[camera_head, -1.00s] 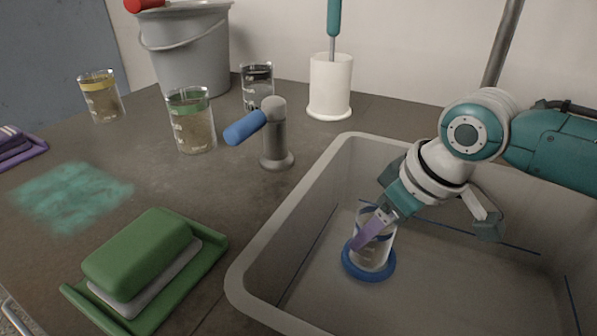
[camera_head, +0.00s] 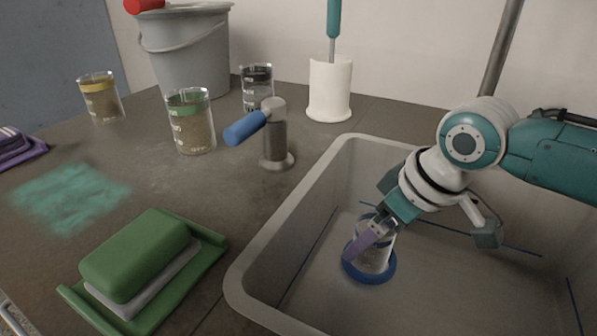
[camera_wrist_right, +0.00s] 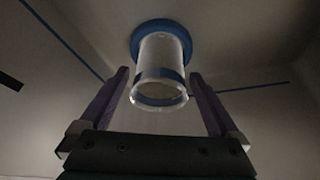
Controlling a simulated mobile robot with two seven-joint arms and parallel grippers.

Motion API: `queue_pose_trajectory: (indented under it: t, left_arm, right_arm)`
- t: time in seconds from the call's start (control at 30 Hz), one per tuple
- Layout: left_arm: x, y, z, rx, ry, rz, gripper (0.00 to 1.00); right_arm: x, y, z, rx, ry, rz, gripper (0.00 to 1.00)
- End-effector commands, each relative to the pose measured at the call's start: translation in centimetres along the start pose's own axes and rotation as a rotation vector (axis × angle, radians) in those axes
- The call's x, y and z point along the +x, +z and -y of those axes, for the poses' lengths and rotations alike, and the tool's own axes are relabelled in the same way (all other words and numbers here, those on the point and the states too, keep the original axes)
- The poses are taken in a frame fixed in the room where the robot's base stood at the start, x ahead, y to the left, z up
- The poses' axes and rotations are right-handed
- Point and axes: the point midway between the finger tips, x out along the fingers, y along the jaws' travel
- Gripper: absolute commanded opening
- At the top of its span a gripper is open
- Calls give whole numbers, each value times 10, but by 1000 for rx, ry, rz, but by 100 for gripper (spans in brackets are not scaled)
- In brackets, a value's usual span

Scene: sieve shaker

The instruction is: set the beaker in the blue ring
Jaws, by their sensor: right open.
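A clear beaker with a dark blue band (camera_head: 375,257) stands upright in the blue ring (camera_head: 386,275) on the sink floor. In the right wrist view the beaker (camera_wrist_right: 159,90) shows with the blue ring (camera_wrist_right: 142,29) around its far end. My right gripper (camera_head: 362,243) is at the beaker, its purple fingers angled down beside it. In the right wrist view the gripper (camera_wrist_right: 160,88) is open, with one finger on each side of the beaker and visible gaps between. My left gripper is not in view.
The sink (camera_head: 262,228) has raised walls around the ring. A tap with a blue handle (camera_head: 276,140) stands at its left edge. Beakers with green (camera_head: 190,128), yellow (camera_head: 101,100) and black bands (camera_head: 257,90) stand on the counter. A green sponge (camera_head: 137,255) lies front left.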

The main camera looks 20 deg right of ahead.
Motion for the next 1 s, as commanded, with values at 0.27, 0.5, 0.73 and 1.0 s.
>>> queue_pose_trajectory:
  t: [0.27, 0.5, 0.73, 1.0]
  left_arm:
    - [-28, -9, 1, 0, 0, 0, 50]
    - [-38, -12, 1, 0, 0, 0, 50]
    - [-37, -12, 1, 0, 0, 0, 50]
    - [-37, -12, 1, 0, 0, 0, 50]
  right_arm:
    - [-49, -2, -1, 0, 0, 0, 97]
    - [-74, -1, 0, 1, 0, -1, 97]
    - [-75, 0, 0, 2, -1, 0, 97]
    - [-75, 0, 0, 1, -1, 0, 97]
